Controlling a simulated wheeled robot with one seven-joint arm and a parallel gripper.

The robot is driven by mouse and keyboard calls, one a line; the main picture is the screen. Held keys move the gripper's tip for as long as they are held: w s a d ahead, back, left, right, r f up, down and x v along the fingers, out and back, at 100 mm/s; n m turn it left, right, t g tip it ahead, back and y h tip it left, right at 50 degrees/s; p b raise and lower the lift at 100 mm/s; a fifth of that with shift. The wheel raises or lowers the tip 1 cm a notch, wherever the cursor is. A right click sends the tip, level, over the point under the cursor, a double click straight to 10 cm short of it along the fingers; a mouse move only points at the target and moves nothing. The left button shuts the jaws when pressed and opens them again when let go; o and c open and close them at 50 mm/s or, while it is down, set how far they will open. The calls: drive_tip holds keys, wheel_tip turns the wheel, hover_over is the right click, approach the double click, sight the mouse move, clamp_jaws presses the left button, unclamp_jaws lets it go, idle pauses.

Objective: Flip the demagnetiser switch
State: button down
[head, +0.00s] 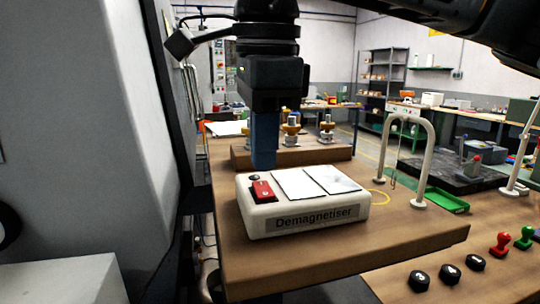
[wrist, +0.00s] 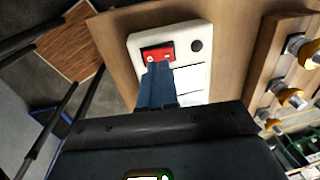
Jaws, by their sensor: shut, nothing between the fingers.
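The demagnetiser (head: 305,212) is a white box with a dark name label on its front, standing on a wooden bench. Its red switch (head: 261,191) is at the left of the top face, with a dark round knob (head: 253,178) behind it. Two pale plates lie to the right of the switch. My gripper (head: 263,165) points down with blue fingers shut and empty, just above and behind the switch in the head view. In the wrist view, the fingertips (wrist: 160,66) overlap the lower edge of the red switch (wrist: 158,53). I cannot tell whether they touch it.
A wooden block with several brass-coloured tool holders (head: 291,129) stands behind the demagnetiser. A white arch (head: 418,150) and a green tray (head: 445,200) are to the right. Black numbered knobs (head: 419,280) and red and green stamps sit front right. A grey machine wall is close on the left.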

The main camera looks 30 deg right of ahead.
sight(261, 182)
wheel_tip(261, 182, up, 11)
drive_tip(key=s+b, duration=0.1)
drive_tip(key=shift+s+a+r, duration=0.2)
drive_tip(key=shift+w, duration=0.15)
drive_tip(key=shift+w+d, duration=0.2)
drive_tip(key=shift+w, duration=0.3)
drive_tip(key=f+p, duration=0.1)
drive_tip(key=f, duration=0.3)
drive_tip(key=w+f+p, duration=0.1)
drive_tip(key=f, duration=0.4)
drive_tip(key=f+p, duration=0.1)
drive_tip(key=f, duration=0.4)
drive_tip(key=shift+w+d, duration=0.25)
drive_tip(key=shift+w, duration=0.05)
